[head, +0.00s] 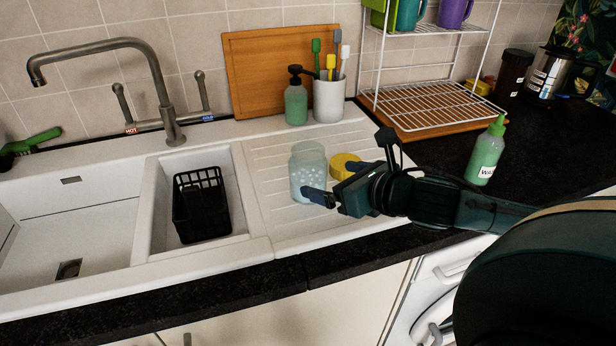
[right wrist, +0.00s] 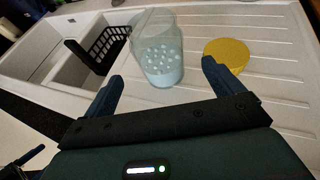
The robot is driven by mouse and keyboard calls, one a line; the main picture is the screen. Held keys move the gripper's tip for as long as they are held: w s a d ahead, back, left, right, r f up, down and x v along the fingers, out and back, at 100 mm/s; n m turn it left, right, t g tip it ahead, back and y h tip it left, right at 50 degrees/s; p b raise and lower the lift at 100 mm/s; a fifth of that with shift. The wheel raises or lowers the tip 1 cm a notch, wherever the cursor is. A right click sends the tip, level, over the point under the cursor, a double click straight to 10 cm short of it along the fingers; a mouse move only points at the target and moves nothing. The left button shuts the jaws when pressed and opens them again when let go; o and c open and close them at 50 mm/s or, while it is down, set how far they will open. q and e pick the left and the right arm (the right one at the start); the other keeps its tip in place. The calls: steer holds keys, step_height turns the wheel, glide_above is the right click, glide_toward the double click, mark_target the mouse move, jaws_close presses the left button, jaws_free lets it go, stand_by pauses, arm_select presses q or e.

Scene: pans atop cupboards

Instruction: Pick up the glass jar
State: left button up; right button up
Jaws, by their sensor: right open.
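The glass jar (head: 308,172) stands upright on the white draining board, pale blue and see-through with white dots inside. My right gripper (head: 330,183) is open just right of the jar in the head view. In the right wrist view the jar (right wrist: 158,50) is just beyond the fingertips of the right gripper (right wrist: 163,72), between their lines and nearer the left finger. The fingers are not closed on it. A round yellow lid (head: 344,164) lies on the board behind the gripper; it also shows in the right wrist view (right wrist: 227,52). My left gripper is not seen in the head view.
A black basket (head: 200,205) sits in the small sink left of the jar. A soap bottle (head: 296,102) and a white cup (head: 329,100) of brushes stand behind. A green bottle (head: 486,152) and a wire rack (head: 435,103) are to the right.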

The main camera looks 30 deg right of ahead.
mark_target(319, 177)
steer(key=shift+x, duration=3.5)
steer(key=shift+s+f, duration=0.1)
steer(key=c, duration=1.4)
